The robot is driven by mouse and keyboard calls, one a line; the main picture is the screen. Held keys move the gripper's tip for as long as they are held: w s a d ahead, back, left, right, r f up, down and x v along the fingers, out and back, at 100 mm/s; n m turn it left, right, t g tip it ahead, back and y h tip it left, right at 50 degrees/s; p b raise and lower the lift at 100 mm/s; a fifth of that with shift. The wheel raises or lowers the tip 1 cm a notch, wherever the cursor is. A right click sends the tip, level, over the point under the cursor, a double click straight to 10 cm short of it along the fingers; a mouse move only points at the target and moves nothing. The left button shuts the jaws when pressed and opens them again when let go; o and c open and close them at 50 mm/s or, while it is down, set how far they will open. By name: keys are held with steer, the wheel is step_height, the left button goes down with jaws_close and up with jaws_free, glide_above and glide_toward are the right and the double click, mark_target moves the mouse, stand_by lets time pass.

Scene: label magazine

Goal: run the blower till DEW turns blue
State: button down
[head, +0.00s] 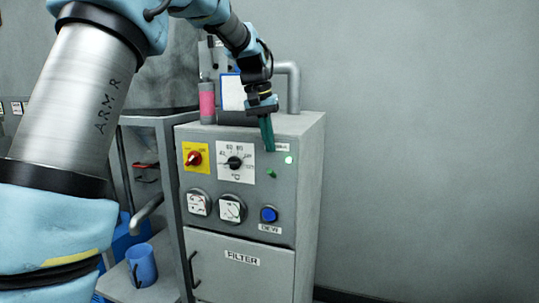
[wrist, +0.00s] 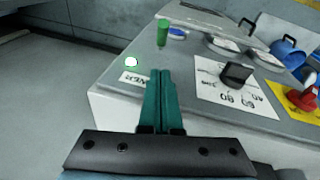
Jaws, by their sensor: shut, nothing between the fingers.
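The grey cabinet (head: 310,180) has a round indicator (head: 268,214) above a DEW label on its front; the indicator looks blue. In the wrist view a blue disc (wrist: 177,33) shows beyond a green peg-like control (wrist: 163,32), which also shows in the head view (head: 271,172). A white lit lamp (head: 289,160) is at the upper right of the panel; in the wrist view the lamp (wrist: 131,62) is beside a partly hidden label (wrist: 133,79) ending in "WER". My gripper (head: 269,150) is shut and empty, its green fingers in front of the panel's upper edge, above the green control.
A black dial knob (head: 234,162), a red knob on a yellow plate (head: 194,158) and two round gauges (head: 231,208) are on the panel. A pink-filled tube (head: 207,103) stands on top. A blue mug (head: 141,265) is on a low shelf. The right side is clear.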

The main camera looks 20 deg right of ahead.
mark_target(272, 174)
steer(key=shift+s+a+f+p, duration=0.2)
steer(key=shift+s+f, duration=0.15)
steer(key=shift+f, duration=0.3)
steer(key=shift+s+a+f+p, duration=0.15)
steer(key=shift+s+f, duration=0.25)
steer(key=shift+f, duration=0.3)
steer(key=shift+s+a+f+p, duration=0.1)
steer(key=shift+s+f+p, duration=0.2)
steer(key=shift+f, duration=0.35)
steer(key=shift+f+b, duration=0.15)
steer(key=shift+b, duration=0.4)
steer(key=shift+s+t+b, duration=0.15)
steer(key=shift+t+b, duration=0.15)
steer(key=shift+a, duration=0.1)
